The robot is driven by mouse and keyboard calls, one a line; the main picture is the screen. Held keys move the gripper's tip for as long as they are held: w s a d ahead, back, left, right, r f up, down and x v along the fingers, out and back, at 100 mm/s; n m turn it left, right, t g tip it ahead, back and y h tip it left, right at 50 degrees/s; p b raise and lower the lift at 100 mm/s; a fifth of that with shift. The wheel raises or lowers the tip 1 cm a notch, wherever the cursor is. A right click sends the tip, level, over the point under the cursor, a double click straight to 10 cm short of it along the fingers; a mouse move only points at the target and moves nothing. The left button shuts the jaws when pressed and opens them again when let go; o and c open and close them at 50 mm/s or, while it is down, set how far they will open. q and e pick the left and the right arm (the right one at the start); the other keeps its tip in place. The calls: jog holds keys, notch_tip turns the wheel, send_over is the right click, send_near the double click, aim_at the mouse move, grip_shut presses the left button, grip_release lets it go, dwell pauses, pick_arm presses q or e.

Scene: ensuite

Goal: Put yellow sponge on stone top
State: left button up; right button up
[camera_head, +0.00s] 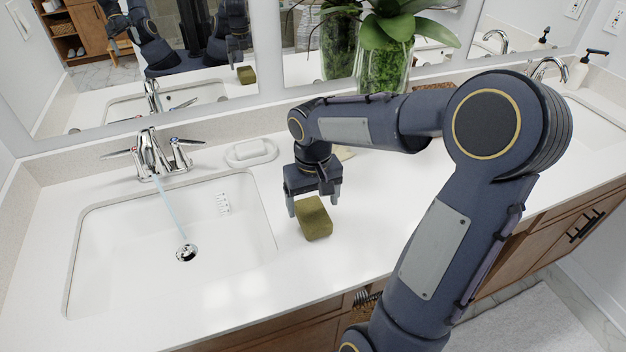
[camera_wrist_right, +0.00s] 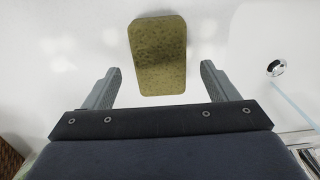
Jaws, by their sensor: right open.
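The yellow sponge (camera_head: 314,218) looks olive-yellow and block-shaped. It is on the white stone top (camera_head: 370,235), just right of the left sink. My right gripper (camera_head: 313,208) is over the counter at the sponge, with its fingers pointing down. In the right wrist view the sponge (camera_wrist_right: 158,55) lies ahead of and between the two open fingers (camera_wrist_right: 158,88), with a gap on each side. The gripper holds nothing. My left gripper is not directly in view.
The left sink (camera_head: 170,240) has water running from its faucet (camera_head: 155,155). A soap dish (camera_head: 251,152) stands behind the sponge. A glass vase with a plant (camera_head: 385,60) stands at the back. The counter's front right is partly hidden by my right arm.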

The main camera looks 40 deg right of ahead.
aim_at(313, 212)
notch_tip(313, 212, up, 7)
jog(key=s+a+f+n+t+y, duration=0.2)
jog(key=s+a+t, duration=0.3)
jog(key=s+a, duration=0.6)
jog(key=s+y, duration=0.1)
jog(key=s, duration=0.2)
jog(key=shift+s+a+t+y, duration=0.3)
jog(key=shift+s+y, duration=0.1)
jog(key=shift+r, duration=0.1)
